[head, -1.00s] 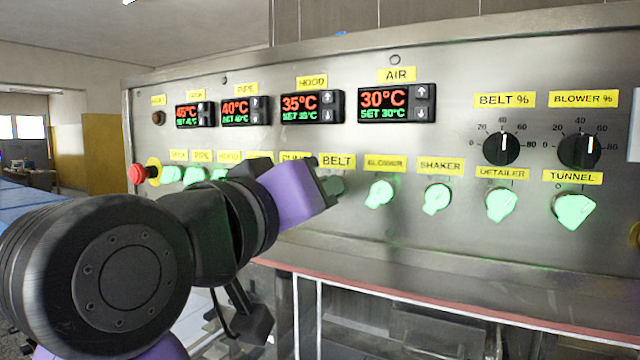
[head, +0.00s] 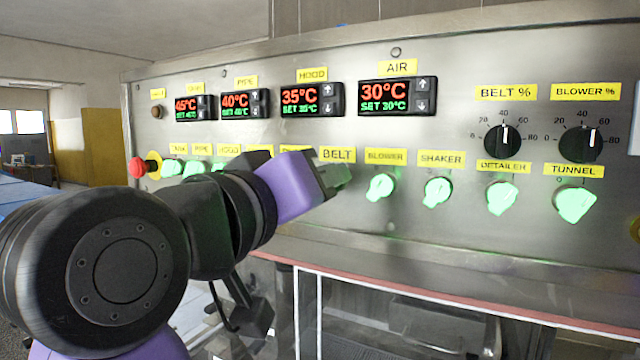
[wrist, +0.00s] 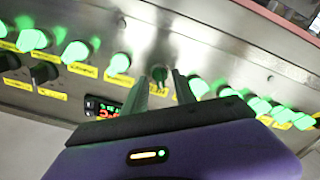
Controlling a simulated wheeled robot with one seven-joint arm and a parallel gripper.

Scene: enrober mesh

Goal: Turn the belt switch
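The belt switch (wrist: 160,74) shows in the wrist view as a dark, unlit knob on the metal panel, unlike its green-lit neighbours. In the head view it lies under the yellow BELT label (head: 337,154) and is mostly hidden by my gripper (head: 336,180). In the wrist view my gripper (wrist: 160,90) has its two fingers apart, one to each side of the belt switch. There is a gap between them, and I cannot tell whether either finger touches the knob.
The green-lit blower switch (head: 380,187) is close to the right of my gripper, then the shaker switch (head: 437,192). More lit switches sit to the left, with a red emergency button (head: 138,167). A red-edged ledge (head: 430,300) runs below the panel.

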